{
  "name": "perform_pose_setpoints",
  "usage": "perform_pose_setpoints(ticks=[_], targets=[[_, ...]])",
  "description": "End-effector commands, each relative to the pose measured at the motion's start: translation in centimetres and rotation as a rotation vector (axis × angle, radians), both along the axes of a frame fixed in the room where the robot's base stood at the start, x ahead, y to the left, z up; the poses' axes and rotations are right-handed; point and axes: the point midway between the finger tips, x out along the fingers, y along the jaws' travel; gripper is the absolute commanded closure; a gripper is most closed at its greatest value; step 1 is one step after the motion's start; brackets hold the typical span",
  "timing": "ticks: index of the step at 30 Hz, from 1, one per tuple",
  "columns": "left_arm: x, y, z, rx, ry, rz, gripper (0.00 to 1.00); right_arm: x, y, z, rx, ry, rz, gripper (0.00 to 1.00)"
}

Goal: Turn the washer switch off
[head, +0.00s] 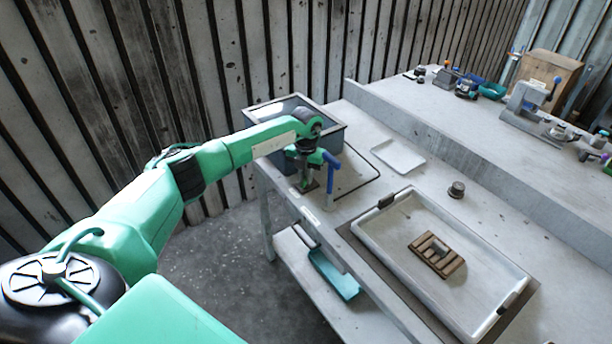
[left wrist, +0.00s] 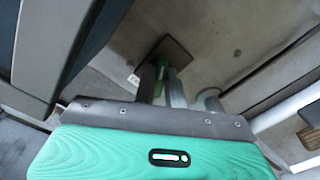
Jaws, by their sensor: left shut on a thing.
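The washer switch (head: 309,187) is a small green lever on a dark square plate at the left end of the table, beside the wash bin. In the left wrist view the brown plate (left wrist: 178,50) shows ahead of the fingers, with green of the lever between them. My left gripper (head: 304,181) points down over the switch, with its fingers (left wrist: 161,82) shut around the green lever. The fingers hide part of the lever, so I cannot tell its exact position. My right gripper is in neither view.
A grey bin (head: 262,113) stands just behind the left gripper. A blue-handled post (head: 329,162) stands close on its right. A white tray (head: 372,232) holding a brown slotted block (head: 437,262) lies farther right. A teal tray (head: 335,277) sits on the lower shelf.

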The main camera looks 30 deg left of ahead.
Motion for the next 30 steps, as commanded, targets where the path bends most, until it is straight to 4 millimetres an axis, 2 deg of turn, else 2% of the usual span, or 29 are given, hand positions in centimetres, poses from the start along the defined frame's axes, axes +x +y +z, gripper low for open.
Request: perform_pose_setpoints(ticks=[4,5,8,16,20,23,30], targets=[[0.0,0.0,0.1,0.000,-0.002,0.002,1.00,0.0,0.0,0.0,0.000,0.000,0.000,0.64],[0.0,0.0,0.1,0.000,-0.002,0.002,0.84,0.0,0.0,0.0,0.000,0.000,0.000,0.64],[0.0,0.0,0.0,0.000,-0.001,0.002,0.66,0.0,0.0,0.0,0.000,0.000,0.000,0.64],[0.0,0.0,0.1,0.000,-0.001,0.001,0.66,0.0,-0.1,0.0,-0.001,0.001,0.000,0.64],[0.1,0.0,0.8,-0.001,-0.003,0.000,0.66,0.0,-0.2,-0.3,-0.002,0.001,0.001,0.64],[0.1,0.1,2.3,0.000,-0.004,0.001,0.66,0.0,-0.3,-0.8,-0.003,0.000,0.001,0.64],[0.1,0.1,7.8,0.000,-0.006,0.001,0.66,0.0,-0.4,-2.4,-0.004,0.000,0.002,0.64]])
